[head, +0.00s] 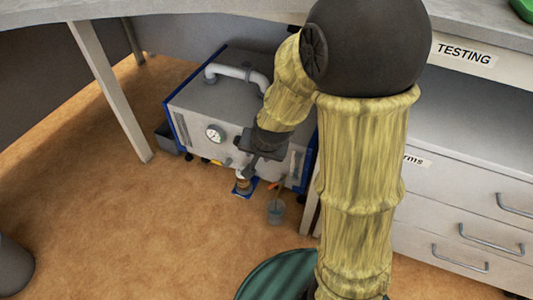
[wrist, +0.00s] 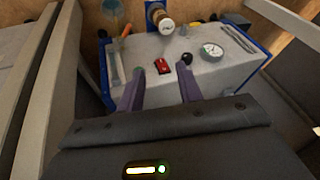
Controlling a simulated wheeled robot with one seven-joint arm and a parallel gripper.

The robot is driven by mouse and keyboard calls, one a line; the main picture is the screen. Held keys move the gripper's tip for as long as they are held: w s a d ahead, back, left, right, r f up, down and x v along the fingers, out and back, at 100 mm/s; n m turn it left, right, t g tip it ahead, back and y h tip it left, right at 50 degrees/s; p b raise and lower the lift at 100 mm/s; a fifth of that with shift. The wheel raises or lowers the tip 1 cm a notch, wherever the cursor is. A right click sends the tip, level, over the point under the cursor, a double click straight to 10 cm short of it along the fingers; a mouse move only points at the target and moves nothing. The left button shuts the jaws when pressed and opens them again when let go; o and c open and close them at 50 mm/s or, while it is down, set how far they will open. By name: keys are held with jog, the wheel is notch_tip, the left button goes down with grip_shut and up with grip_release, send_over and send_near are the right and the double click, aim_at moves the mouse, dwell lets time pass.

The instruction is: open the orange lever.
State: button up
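The grey machine (head: 222,95) with blue edges stands on the floor under the bench. A small orange lever (wrist: 126,30) sticks out at its front panel, near the clear cup; in the head view it is a small orange bit (head: 272,186) low on the front. My gripper (wrist: 160,70) is open and empty, its two purple-grey fingers apart in front of the panel. A red switch (wrist: 162,66) shows between the fingertips, and a black knob (wrist: 186,58) beside the right one. The lever lies beyond and left of the fingers in the wrist view. In the head view my arm hides part of the front.
A pressure gauge (wrist: 211,52) and a brass fitting with a white cap (wrist: 165,23) are on the front. A clear cup (head: 275,212) stands below the lever. Table legs (head: 112,90) and drawers (head: 465,215) flank the machine. The brown floor in front is mostly clear.

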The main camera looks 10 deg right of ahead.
jog(key=shift+s+d+r+n+g+p, duration=0.2)
jog(key=shift+s+d+r+n, duration=0.25)
jog(key=shift+s, duration=0.25)
jog(key=shift+s+d+r+n+g+p, duration=0.15)
jog(key=shift+s+d+r+n, duration=0.25)
jog(key=shift+s, duration=0.3)
jog(key=shift+a+r, duration=0.1)
jog(key=s+d+r+n+g+p, duration=0.1)
jog(key=s+d+r+p, duration=0.1)
jog(key=s+r+p, duration=0.2)
jog(key=s+d+r+n+g+h+p, duration=0.1)
jog(key=s+r+p, duration=0.3)
jog(key=r+p, duration=0.7)
jog(key=shift+d+r+n, duration=0.65)
jog(key=shift+r, duration=0.15)
